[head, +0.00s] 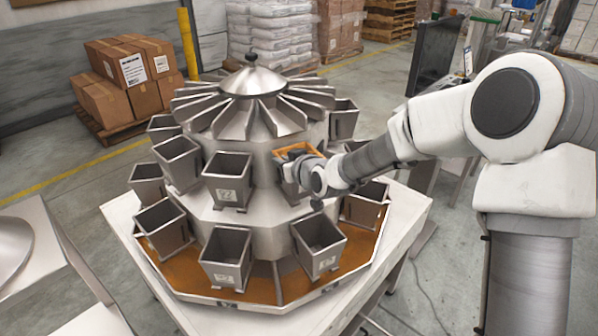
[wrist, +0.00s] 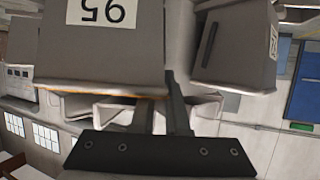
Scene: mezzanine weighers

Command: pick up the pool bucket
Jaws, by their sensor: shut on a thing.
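A grey metal pool bucket with an orange rim (head: 294,149) is on the upper ring of the weigher, on its right side in the head view. In the wrist view a grey bucket (wrist: 85,62) with an orange edge and an upside-down label reading 95 fills the upper left. My gripper (head: 304,158) is at that bucket's rim in the head view and covers part of it. In the wrist view my gripper (wrist: 172,82) is shut on the bucket's wall near the rim. The far fingertip is largely hidden.
The conical weigher (head: 262,140) carries several other buckets in two rings. A neighbouring bucket (wrist: 232,48) hangs close beside in the wrist view. The white table (head: 402,205) holds the weigher. Cartons (head: 125,70) and pallets stand behind on open floor.

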